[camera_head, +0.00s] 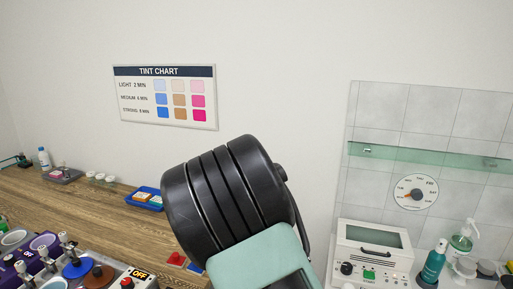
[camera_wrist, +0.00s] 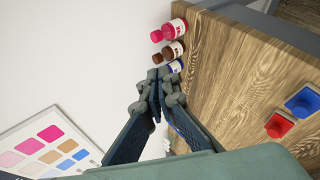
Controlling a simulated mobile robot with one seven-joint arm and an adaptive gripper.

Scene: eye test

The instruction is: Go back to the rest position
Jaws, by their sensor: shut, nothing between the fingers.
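My gripper (camera_wrist: 157,82) shows in the wrist view, its dark fingers together with nothing between them. It is in the air, with the white wall and the edge of the wooden counter (camera_wrist: 225,90) behind it. In the head view, a thick black ribbed part of my arm and a pale green link fill the lower middle. My gripper cannot be made out in the head view.
Pink, brown and blue bottles (camera_wrist: 174,30) stand on the counter beyond my fingers. Red (camera_wrist: 279,125) and blue (camera_wrist: 303,102) pieces lie nearer. A tint chart (camera_head: 165,97) hangs on the wall. At right are a white machine (camera_head: 372,255), a glass shelf (camera_head: 430,156) and a teal bottle (camera_head: 435,262).

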